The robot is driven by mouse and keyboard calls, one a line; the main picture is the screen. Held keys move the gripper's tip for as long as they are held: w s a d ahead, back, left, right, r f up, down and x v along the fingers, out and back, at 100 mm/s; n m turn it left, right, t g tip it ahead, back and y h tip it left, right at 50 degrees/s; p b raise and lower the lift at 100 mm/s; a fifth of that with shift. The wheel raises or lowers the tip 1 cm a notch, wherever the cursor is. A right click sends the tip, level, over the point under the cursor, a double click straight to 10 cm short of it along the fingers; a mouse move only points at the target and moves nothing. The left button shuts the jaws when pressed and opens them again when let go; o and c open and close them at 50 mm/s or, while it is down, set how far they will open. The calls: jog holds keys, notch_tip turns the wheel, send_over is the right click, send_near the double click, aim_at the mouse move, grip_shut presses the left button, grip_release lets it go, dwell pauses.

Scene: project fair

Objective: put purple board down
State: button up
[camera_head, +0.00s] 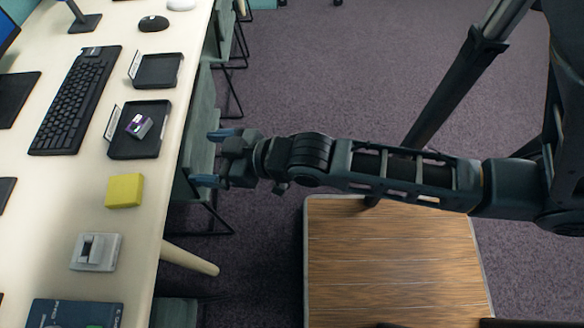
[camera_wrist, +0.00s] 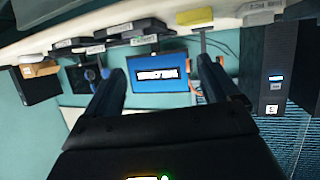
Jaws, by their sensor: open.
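The purple board (camera_head: 139,126), a small piece with a light patch on top, rests tilted inside a black tray (camera_head: 122,153) on the white table. My gripper (camera_head: 210,157) is open and empty, just right of the table's edge, with a gap between it and the board. In the wrist view, my open fingers (camera_wrist: 161,70) have nothing between them but the far background. The board cannot be made out in the wrist view.
A second black tray (camera_head: 157,71), a keyboard (camera_head: 77,98), a yellow block (camera_head: 125,190) and a grey device (camera_head: 96,252) stand on the table (camera_head: 155,205). Chairs (camera_head: 201,155) are beside it. A wooden surface (camera_head: 390,265) lies below my arm.

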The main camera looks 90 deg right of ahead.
jog(key=s+a+r+n+y, duration=0.1)
jog(key=s+a+r, duration=0.3)
jog(key=s+r, duration=0.2)
jog(key=s+a+r+n+t+y, duration=0.1)
jog(key=s+a+r+y, duration=0.1)
jog(key=s+a+r, duration=0.3)
jog(key=s, duration=0.4)
jog(key=shift+s+a+r+t, duration=0.15)
jog(key=shift+s+r+t, duration=0.15)
jog(key=shift+s+r, duration=0.05)
